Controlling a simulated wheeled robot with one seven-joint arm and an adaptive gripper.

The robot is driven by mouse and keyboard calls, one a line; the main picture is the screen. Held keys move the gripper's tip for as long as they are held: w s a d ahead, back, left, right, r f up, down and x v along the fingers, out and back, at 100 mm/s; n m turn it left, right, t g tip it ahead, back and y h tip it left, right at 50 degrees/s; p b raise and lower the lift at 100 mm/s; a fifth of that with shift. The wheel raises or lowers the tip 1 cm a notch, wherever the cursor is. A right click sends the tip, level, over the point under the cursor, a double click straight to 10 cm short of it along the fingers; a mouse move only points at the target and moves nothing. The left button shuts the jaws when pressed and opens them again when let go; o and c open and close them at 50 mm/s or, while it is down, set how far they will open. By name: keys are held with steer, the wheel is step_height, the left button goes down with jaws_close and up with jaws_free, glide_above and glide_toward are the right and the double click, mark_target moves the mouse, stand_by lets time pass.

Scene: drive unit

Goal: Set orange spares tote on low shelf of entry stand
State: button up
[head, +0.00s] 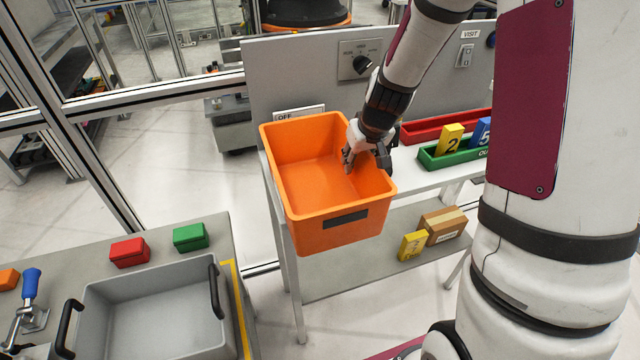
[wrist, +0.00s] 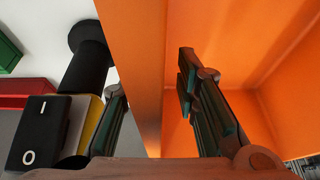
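The orange spares tote (head: 345,232) is at the left end of the entry stand's upper top (head: 425,180), upright and empty inside. It hides that end of the top, so I cannot tell how it rests there. My gripper (head: 366,163) is at the tote's right wall. In the wrist view, my open fingers (wrist: 158,105) straddle that wall (wrist: 150,60), one outside and one inside, with gaps showing on both sides. The low shelf (head: 340,270) of the stand is below; its left and middle part is bare.
A yellow block (head: 412,245) and a cardboard box (head: 443,225) occupy the low shelf's right part. Red (head: 440,125) and green (head: 440,158) trays lie on the top. A rocker switch (wrist: 40,130) and black knob (wrist: 88,60) are near my outer finger. A grey bin (head: 150,310) stands front left.

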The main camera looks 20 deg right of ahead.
jaws_close()
steer(key=shift+w+r, duration=0.1)
steer(key=shift+r, duration=0.05)
